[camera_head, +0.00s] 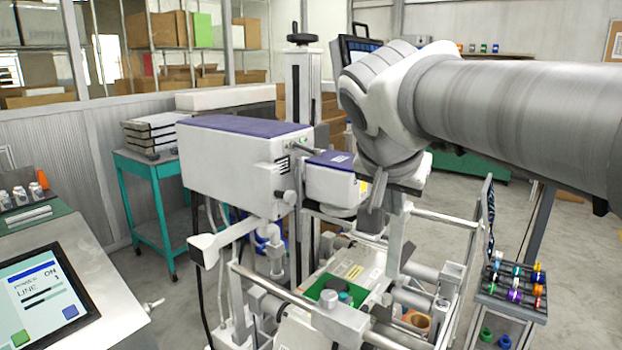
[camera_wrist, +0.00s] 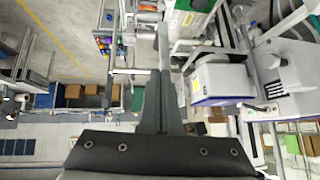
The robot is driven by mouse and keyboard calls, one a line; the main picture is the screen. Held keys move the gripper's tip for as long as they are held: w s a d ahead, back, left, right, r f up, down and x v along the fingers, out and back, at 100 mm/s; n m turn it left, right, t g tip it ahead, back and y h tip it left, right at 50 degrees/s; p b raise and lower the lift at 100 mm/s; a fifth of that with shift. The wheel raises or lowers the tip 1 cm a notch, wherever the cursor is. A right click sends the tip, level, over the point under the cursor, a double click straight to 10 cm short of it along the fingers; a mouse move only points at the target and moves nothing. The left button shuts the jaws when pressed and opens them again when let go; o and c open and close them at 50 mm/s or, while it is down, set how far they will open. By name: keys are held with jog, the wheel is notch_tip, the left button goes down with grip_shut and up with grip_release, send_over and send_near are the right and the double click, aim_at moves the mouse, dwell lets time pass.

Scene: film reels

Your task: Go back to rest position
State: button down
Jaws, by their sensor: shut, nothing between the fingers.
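My gripper (camera_head: 369,222) hangs below my grey arm at the middle of the head view, beside the white labelling machine. In the wrist view my gripper (camera_wrist: 163,32) has its two fingers together, with nothing between them. My arm is stretched in from the right and bends down at the wrist. The fingertips are partly hard to make out against the machine frame in the head view.
The machine with a purple-topped box (camera_head: 235,142) stands close left of my gripper. Metal rails (camera_head: 440,218) surround it. A rack of coloured reels (camera_head: 513,290) is at the lower right. A screen panel (camera_head: 45,300) is at the lower left.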

jog(key=s+f+n+y+p, duration=0.1)
jog(key=s+f+n+p, duration=0.1)
jog(key=s, duration=0.3)
jog(key=s+d+f+n+g+y+p, duration=0.1)
jog(key=s+f+n+p, duration=0.1)
jog(key=s, duration=0.3)
jog(key=s+f+n+g+y+p, duration=0.1)
jog(key=s+f+n+p, duration=0.1)
jog(key=s, duration=0.4)
jog(key=shift+d+f+p, duration=0.2)
jog(key=shift+p, duration=0.65)
jog(key=shift+s, duration=0.1)
